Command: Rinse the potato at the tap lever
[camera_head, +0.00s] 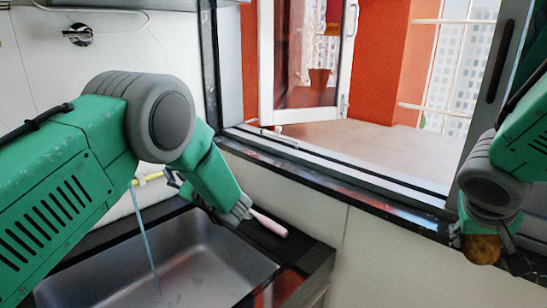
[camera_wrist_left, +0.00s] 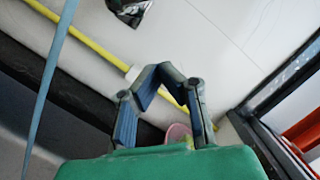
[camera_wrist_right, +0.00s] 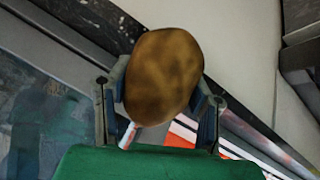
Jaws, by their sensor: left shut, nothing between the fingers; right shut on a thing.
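The brown potato (camera_head: 481,249) is at the right edge of the head view, in my right gripper. The right wrist view shows the potato (camera_wrist_right: 164,77) between the two fingers of my right gripper (camera_wrist_right: 160,100), which is shut on it. My left gripper (camera_head: 241,208) is shut and empty over the back right of the sink. Its fingertips meet in the left wrist view (camera_wrist_left: 160,78). A light blue water stream (camera_head: 147,237) falls into the sink, left of this gripper. I cannot make out the tap lever clearly.
The metal sink (camera_head: 215,252) fills the lower left, with a black rim. A pink object (camera_head: 268,222) lies on the dark ledge beside my left gripper. A dark window sill (camera_head: 330,190) runs between the sink and my right gripper. An open window is behind it.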

